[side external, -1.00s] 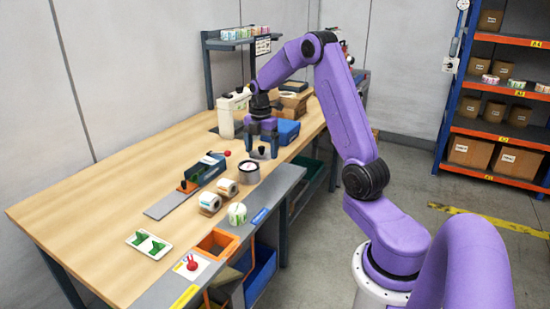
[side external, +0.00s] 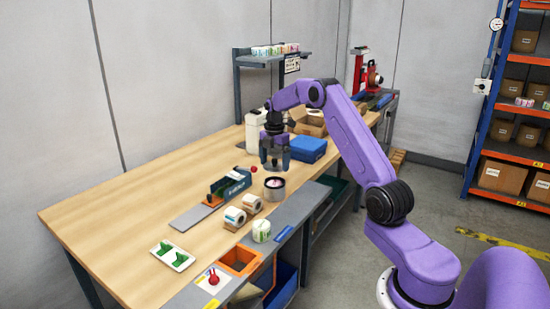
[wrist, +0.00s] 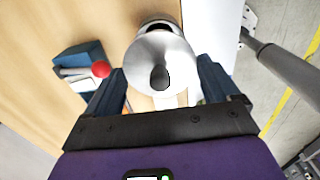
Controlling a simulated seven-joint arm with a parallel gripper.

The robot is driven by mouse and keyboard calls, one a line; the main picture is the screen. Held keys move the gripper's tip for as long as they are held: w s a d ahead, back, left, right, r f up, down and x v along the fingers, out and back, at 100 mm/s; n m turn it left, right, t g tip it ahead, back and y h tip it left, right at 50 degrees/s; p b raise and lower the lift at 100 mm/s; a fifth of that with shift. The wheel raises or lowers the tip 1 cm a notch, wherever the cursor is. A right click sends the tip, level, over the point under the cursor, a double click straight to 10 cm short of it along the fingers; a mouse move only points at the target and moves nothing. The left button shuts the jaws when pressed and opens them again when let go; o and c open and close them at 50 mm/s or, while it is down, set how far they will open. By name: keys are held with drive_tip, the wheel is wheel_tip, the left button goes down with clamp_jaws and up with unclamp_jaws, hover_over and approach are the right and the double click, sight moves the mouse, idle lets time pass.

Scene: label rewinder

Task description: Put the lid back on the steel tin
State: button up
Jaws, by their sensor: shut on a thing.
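The steel tin (side external: 274,188) stands open on the work surface, with something pale inside. In the wrist view, part of the tin (wrist: 158,20) shows beyond the lid, which hides the rest. The lid (wrist: 182,55) is a pale steel disc with a black knob at its middle.
A blue device with a red ball (side external: 253,169) stands left of the tin. Label rolls (side external: 235,216) sit in front of it. A blue box (side external: 308,149) and a white jug (side external: 254,131) stand behind my gripper.

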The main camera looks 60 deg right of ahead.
drive_tip(key=shift+f, duration=2.3)
drive_tip(key=shift+f, duration=0.15)
idle(0.4)
drive_tip(key=o, duration=0.8)
drive_tip(key=shift+r, duration=3.5)
